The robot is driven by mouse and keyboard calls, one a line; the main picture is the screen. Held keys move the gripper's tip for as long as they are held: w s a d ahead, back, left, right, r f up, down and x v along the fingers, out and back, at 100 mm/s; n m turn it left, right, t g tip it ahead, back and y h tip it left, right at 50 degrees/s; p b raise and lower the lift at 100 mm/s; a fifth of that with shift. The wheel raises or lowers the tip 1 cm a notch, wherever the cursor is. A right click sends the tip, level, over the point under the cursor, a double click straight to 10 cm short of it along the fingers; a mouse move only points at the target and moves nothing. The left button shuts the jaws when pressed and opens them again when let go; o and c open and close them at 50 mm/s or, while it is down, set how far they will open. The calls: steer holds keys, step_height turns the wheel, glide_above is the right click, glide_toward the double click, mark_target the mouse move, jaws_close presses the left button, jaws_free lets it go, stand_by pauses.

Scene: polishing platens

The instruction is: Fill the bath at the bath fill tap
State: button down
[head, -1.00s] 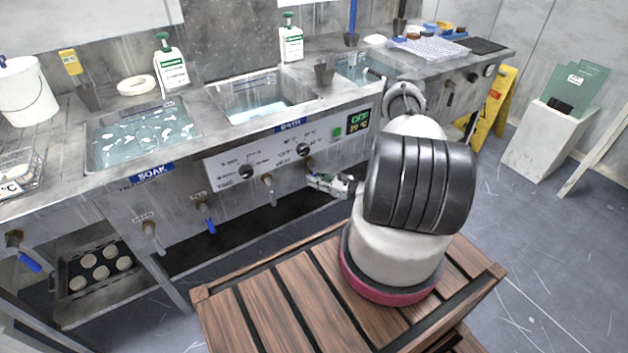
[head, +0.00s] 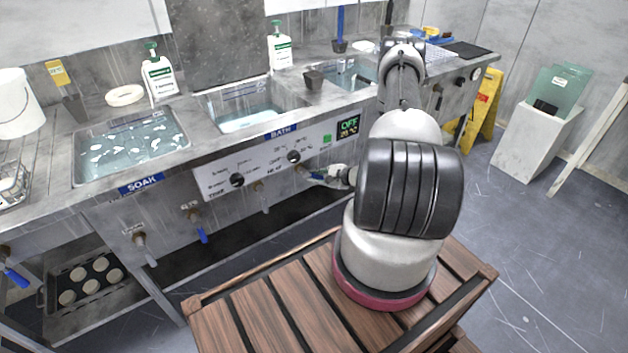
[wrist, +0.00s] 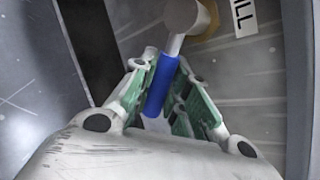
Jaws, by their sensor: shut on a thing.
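The bath fill tap (head: 302,170) sits on the front of the bench, below and right of the BATH label. In the wrist view its metal body (wrist: 184,16) is at the top, beside a partly cut-off label ending in "ILL". Its blue lever (wrist: 161,84) points down between my fingers. My gripper (head: 326,178) is shut on this lever; the green finger pads lie on both sides of it in the wrist view (wrist: 164,103). The bath (head: 238,94) is the middle basin and holds some water.
The soak basin (head: 80,165) stands left of the bath, with more taps (head: 198,226) below. The bath display (head: 348,127) reads OFF. A slatted wooden platform (head: 252,305) is under my arm. A yellow floor sign (head: 483,105) and white pedestal (head: 535,140) stand right.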

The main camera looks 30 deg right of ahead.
steer(key=shift+d+r+n+h, duration=0.15)
steer(key=shift+r+n+h, duration=0.1)
steer(key=shift+n+h, duration=0.05)
stand_by(0.5)
steer(key=c, duration=1.4)
jaws_free()
steer(key=shift+o, duration=0.2)
steer(key=shift+d, duration=0.1)
steer(key=v, duration=1.2)
